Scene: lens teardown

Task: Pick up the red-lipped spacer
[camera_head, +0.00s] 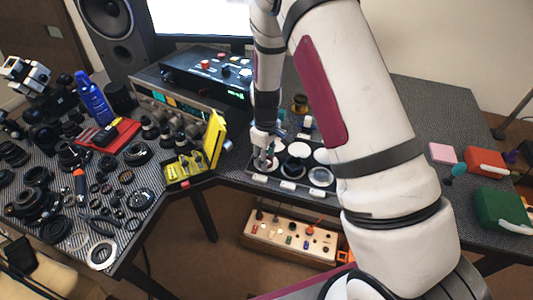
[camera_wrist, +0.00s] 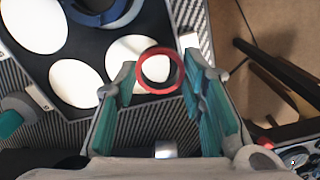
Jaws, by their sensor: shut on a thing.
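The red-lipped spacer (camera_wrist: 160,52) shows in the wrist view as a red ring with an open centre. My gripper (camera_wrist: 159,76) has teal ribbed fingers, shut on the ring from both sides near their tips. Behind the ring is a white round spot (camera_wrist: 123,52) on the black tray (camera_wrist: 96,46); the gap between ring and tray is hard to judge. In the head view my gripper (camera_head: 264,158) is low over the left end of the tray, and I cannot make out the spacer there.
The tray has several white round spots, with a dark blue ring (camera_wrist: 110,16) at the back. A yellow open case (camera_head: 187,170) stands left of the tray. Many lens parts crowd the left bench. Red (camera_head: 485,161) and green (camera_head: 500,208) boxes sit at right.

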